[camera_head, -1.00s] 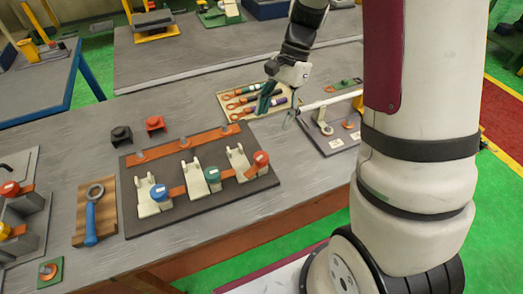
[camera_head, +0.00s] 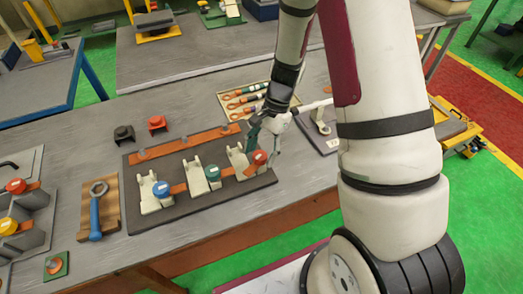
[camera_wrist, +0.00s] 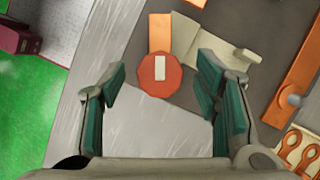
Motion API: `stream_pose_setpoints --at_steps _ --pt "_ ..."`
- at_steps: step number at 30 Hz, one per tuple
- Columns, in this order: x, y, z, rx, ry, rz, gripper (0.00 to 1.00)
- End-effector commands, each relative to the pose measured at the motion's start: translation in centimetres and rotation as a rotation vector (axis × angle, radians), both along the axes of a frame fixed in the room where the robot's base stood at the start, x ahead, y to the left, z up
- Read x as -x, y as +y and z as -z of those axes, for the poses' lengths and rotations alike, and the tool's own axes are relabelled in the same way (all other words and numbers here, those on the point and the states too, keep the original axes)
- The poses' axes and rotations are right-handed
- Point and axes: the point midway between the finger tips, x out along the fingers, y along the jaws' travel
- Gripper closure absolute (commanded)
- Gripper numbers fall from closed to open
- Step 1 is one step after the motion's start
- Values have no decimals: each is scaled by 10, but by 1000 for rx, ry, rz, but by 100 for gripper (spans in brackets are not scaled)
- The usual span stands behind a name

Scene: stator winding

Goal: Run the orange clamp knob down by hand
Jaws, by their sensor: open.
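The orange clamp knob (camera_head: 257,158) sits at the right end of the dark fixture plate (camera_head: 200,199), beside a cream clamp block (camera_head: 236,158). In the wrist view the knob (camera_wrist: 159,75) is an orange many-sided disc with a white mark, lying between and beyond my fingertips. My gripper (camera_head: 265,140) is open, above and close to the knob in the head view. In the wrist view its green-padded fingers (camera_wrist: 163,88) stand wide on both sides of the knob, with a gap on each side. No contact shows. A teal knob (camera_head: 212,172) and a blue knob (camera_head: 160,190) stand to the left.
An orange bar (camera_head: 185,143) with posts runs along the plate's back. A tray of orange-ended tools (camera_head: 228,112) lies behind. A blue-handled wrench (camera_head: 96,212) lies on a wooden board to the left. Small black and red blocks (camera_head: 157,123) stand behind the plate.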

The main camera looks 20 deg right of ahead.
Motion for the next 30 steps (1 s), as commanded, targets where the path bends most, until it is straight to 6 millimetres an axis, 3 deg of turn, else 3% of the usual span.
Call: stream_pose_setpoints --at_steps 3,9,21,24,25,27,30 --pt "0 0 0 0 0 0 46" --pt "0 0 0 0 0 0 91" --pt "0 0 0 0 1 -74 92" --pt "0 0 0 0 1 -74 92" --pt "-1 0 0 0 1 -74 62" --pt "-1 0 0 0 1 -74 46" --pt "-1 0 0 0 1 -74 43"
